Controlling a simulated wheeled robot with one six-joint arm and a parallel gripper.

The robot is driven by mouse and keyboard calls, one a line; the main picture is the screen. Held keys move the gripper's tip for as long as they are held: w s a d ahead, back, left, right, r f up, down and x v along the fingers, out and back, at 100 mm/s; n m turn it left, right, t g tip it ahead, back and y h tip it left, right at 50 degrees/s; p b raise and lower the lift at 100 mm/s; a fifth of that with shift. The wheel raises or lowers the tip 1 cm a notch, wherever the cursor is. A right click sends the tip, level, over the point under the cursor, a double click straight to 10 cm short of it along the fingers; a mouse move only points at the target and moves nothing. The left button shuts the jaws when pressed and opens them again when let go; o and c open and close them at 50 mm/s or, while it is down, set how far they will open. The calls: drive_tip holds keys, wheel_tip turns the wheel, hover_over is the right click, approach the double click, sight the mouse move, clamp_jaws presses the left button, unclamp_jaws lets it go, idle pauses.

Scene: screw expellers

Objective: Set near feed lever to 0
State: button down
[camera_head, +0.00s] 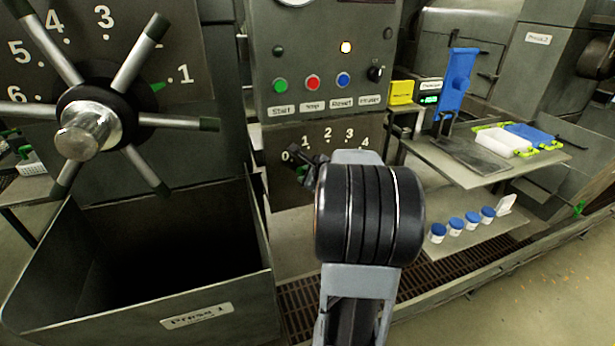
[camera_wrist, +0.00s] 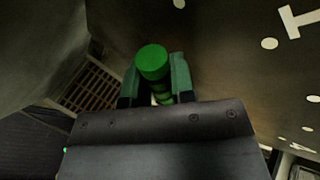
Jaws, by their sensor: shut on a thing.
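The feed lever has a green knob (camera_wrist: 152,62), which shows in the wrist view between my fingers. My gripper (camera_wrist: 155,84) is shut on this knob, with one finger on each side. The lever's dial plate (camera_head: 345,126) is on the front of the near press in the head view, with white marks 0 to 4. My gripper (camera_head: 303,165) is at the lower left of that dial, close to the 0 mark. My wrist hides part of the dial and most of the lever, so I cannot tell its exact setting.
A control panel (camera_head: 315,60) with buttons is above the dial. A large spoked handwheel (camera_head: 88,122) and an open bin (camera_head: 217,315) labelled Press 1 are on the left. A shelf (camera_head: 445,165) with a blue device and trays is on the right, with several blue-capped jars below.

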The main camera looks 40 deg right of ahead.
drive_tip(key=c, duration=1.2)
unclamp_jaws()
drive_tip(key=shift+c, duration=0.2)
drive_tip(key=p+v, duration=0.1)
drive_tip(key=v, duration=1.3)
drive_tip(key=shift+a+f, duration=0.1)
